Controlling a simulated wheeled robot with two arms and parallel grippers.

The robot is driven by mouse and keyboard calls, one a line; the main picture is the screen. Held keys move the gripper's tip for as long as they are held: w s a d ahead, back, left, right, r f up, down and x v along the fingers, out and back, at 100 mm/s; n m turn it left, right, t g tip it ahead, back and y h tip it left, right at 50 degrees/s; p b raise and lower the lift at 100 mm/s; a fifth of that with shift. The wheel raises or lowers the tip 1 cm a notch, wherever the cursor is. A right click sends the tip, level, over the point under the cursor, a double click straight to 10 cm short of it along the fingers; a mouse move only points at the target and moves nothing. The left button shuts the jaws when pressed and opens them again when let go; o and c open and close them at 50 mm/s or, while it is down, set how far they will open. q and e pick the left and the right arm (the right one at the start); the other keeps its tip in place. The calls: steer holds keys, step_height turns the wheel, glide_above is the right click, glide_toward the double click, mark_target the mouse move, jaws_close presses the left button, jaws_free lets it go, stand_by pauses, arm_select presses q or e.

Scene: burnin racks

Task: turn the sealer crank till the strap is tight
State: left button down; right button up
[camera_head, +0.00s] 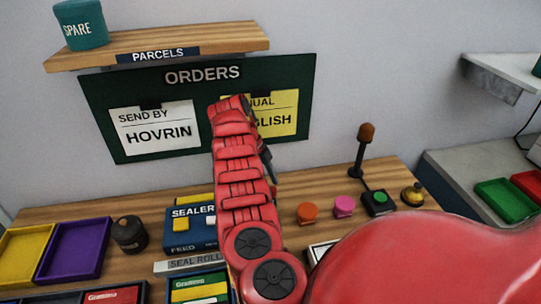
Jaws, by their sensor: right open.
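The sealer (178,238) is a blue box on the wooden bench, marked SEALER and FEED, with a yellow part and a white part on top. My red right arm rises in front of its right side and hides part of it. I cannot make out the crank or the strap. A strip marked SEAL ROLL (180,266) lies just in front of the sealer. My right gripper (268,163) shows only as a dark sliver beside the arm, in front of the orders board. It is open and appears apart from the sealer. My left gripper is not in view.
Yellow (12,279) and purple (50,276) trays and a dark knobbed object (129,236) stand left. Orange (307,213) and pink (344,206) stamps, a lamp post (358,160), a green button (379,197) and a brass bell (413,193) stand right. A shelf (225,38) hangs above.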

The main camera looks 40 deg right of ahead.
steer(key=v, duration=0.6)
steer(key=shift+b, duration=0.3)
stand_by(0.4)
